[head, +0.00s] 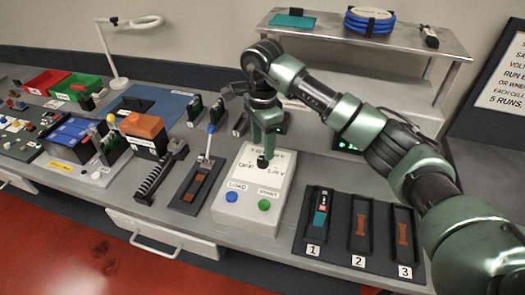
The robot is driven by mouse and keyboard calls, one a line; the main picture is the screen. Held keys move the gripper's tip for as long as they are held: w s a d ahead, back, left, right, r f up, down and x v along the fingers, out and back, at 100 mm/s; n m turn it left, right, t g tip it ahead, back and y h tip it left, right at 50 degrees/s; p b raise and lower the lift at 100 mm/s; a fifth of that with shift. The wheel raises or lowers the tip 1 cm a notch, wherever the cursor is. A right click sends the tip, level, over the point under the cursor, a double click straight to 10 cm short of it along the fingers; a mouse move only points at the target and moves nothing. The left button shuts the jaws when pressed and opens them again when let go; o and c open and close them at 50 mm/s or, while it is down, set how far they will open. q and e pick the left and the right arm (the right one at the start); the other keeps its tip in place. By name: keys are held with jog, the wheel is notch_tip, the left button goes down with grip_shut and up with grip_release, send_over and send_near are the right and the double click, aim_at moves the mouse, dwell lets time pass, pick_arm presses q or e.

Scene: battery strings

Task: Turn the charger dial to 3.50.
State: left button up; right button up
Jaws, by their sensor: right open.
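My right gripper (265,148) points down over a white box (236,207). The gripper is open, with its fingertips at or just above a small black knob (262,162) on the box's sloped top; I cannot tell whether they touch it. Print beside the knob includes "OFF", and the knob's setting is too small to read. Lower on the box are a blue button (231,197) marked "LOAD" and a green button (264,205). A green-lit display (347,146) shows behind my right arm, its digits unreadable and its housing mostly hidden. I cannot make out a dial marked 3.50.
A black tray with slots 1, 2 and 3 (358,262) lies right of the box; slot 1 holds a teal cell (320,218). A lever fixture (206,160) stands at left. A metal shelf (410,45) rises behind. Several bins and devices fill the left bench.

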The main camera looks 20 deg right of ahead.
aim_at(263, 160)
jog(key=f, duration=0.2)
jog(key=shift+s+a+f+p, duration=0.1)
jog(key=shift+s+f+p, duration=0.15)
jog(key=shift+f+p, duration=0.1)
jog(key=shift+w+f, duration=0.2)
jog(key=shift+f, duration=0.8)
jog(key=shift+w+f, duration=0.1)
jog(key=shift+f, duration=0.1)
jog(key=c, duration=1)
grip_shut()
pick_arm(q)
jog(key=shift+s+a+r, duration=0.15)
jog(key=shift+s+r, duration=0.1)
jog(key=shift+r, duration=0.4)
pick_arm(e)
jog(key=shift+f, duration=0.1)
